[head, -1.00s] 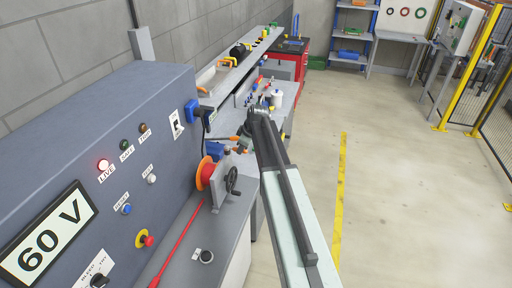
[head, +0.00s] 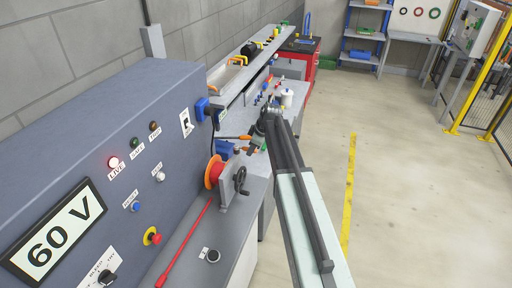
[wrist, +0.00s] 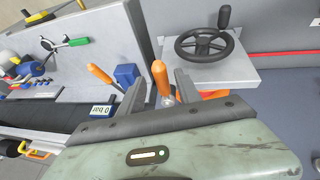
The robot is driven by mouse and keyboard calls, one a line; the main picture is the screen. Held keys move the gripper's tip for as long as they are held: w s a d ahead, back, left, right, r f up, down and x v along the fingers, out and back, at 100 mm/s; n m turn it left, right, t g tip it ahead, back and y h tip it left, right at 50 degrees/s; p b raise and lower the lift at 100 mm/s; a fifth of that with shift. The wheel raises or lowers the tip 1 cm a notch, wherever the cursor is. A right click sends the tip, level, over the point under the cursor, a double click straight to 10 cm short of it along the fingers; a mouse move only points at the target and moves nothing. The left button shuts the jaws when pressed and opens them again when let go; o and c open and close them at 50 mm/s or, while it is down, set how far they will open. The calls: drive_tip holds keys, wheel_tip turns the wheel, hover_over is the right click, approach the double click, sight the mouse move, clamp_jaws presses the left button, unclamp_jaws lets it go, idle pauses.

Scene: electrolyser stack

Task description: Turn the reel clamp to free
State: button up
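The red reel with orange flanges (head: 214,171) stands on the grey bench beside the panel, with a black handwheel (head: 240,180) on its bracket. In the wrist view the handwheel (wrist: 204,44) is at the upper right, and only an orange edge of the reel (wrist: 213,94) shows. An orange-handled lever (wrist: 160,80) on a small metal pivot, seemingly the reel clamp, stands close to the reel. My gripper (wrist: 160,85) is open, its two fingers apart on either side of this lever in the picture. I cannot tell whether they touch it. In the head view my gripper (head: 257,146) is behind the reel.
A blue vice (wrist: 127,75) with another orange handle (wrist: 100,75) sits left of the lever. The panel reads 60 V (head: 55,232), and its red LIVE lamp (head: 114,162) is lit. The floor at right is clear.

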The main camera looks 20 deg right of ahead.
drive_tip(key=shift+a, duration=0.1)
drive_tip(key=shift+r, duration=0.1)
drive_tip(key=p+v, duration=0.7)
drive_tip(key=shift+r, duration=0.3)
drive_tip(key=shift+s, duration=0.15)
drive_tip(key=s+a+f+m+g+b, duration=0.1)
drive_tip(key=s+a+f+m+b, duration=0.2)
drive_tip(key=s+f+b, duration=0.5)
drive_tip(key=s+a+f+m+g+h+b, duration=0.1)
drive_tip(key=s+f+m+b, duration=0.3)
drive_tip(key=s+f+b, duration=0.4)
drive_tip(key=s+a+f+m+g+h+b, duration=0.1)
drive_tip(key=s+a+f+m+b, duration=0.3)
drive_tip(key=s+f+b, duration=0.4)
wheel_tip(320, 180, down, 3)
drive_tip(key=shift+s+a+r+m+g, duration=0.15)
drive_tip(key=shift+s+a+m+g, duration=0.2)
drive_tip(key=shift+s+g, duration=0.4)
